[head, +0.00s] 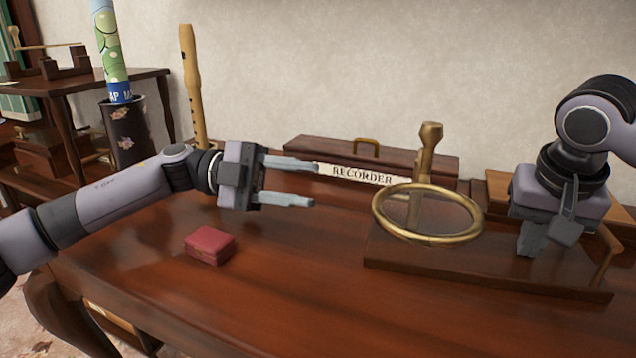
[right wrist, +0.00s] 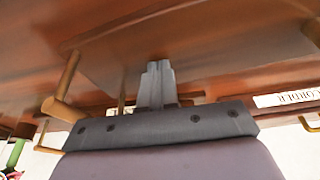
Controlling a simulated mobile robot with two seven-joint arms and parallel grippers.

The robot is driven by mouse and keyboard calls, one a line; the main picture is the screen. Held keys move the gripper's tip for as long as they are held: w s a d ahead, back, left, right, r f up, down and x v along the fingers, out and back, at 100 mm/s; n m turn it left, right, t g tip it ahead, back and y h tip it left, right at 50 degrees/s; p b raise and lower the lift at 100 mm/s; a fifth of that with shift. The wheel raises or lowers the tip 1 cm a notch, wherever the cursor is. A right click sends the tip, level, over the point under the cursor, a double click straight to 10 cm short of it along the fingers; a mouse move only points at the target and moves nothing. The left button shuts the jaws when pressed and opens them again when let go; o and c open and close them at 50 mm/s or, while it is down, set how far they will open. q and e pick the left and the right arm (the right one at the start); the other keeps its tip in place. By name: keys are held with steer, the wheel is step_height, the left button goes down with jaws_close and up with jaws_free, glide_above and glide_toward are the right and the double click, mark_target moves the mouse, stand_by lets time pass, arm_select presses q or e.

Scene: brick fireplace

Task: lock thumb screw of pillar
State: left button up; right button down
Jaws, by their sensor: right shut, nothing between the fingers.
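A brass pillar (head: 427,150) with a knobbed top stands upright on a wooden base (head: 490,268) at the right of the desk. A brass ring (head: 376,215) lies nearly level in front of it. I cannot make out the thumb screw clearly. My left gripper (head: 312,184) is open and empty, left of the pillar and ring, its fingers pointing right. My right gripper (head: 530,242) is shut and empty, right of the ring, pointing down over the base. In the right wrist view its fingertips (right wrist: 158,72) are together, with the wood surface beyond them.
A recorder case (head: 300,148) with a brass handle lies at the back. A small red box (head: 209,246) sits at the front left. A wooden recorder (head: 192,90) and a dark vase (head: 127,135) stand farther left. The desk's front middle is clear.

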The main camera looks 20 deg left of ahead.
arm_select(q)
steer(key=w+d+n+t+y, duration=0.1)
steer(key=d, duration=0.2)
steer(key=w+d+n+t+y, duration=0.1)
steer(key=d+t, duration=0.1)
steer(key=d, duration=0.1)
steer(key=w+d+f+n+t+y, duration=0.1)
steer(key=d+t, duration=0.1)
steer(key=d, duration=0.2)
steer(key=shift+w+d+f+n+y, duration=0.1)
steer(key=shift+n+y, duration=0.2)
steer(key=shift+y, duration=0.1)
stand_by(1.3)
steer(key=shift+c, duration=0.3)
jaws_close()
